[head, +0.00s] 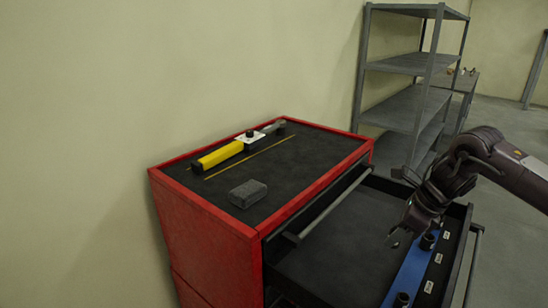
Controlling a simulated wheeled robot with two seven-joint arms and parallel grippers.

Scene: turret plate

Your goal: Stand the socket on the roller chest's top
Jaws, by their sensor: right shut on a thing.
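The red roller chest (205,225) stands against the wall, with a black top (300,165). Its top drawer (330,255) is pulled out. In the drawer lies a blue rail (408,275) bearing dark sockets; one socket (401,299) shows at the near end and another (427,241) is beside my right gripper. My right gripper (400,237) is low over the drawer, at the rail's far end, shut on what seems to be a socket. The fingers and wrist partly hide the held thing. My left gripper is out of view.
On the chest top lie a yellow-handled tool (217,156) with a white plate by it, a thin yellow line (250,159) and a grey block (248,193). The top's front right area is clear. Grey shelving (405,100) stands behind.

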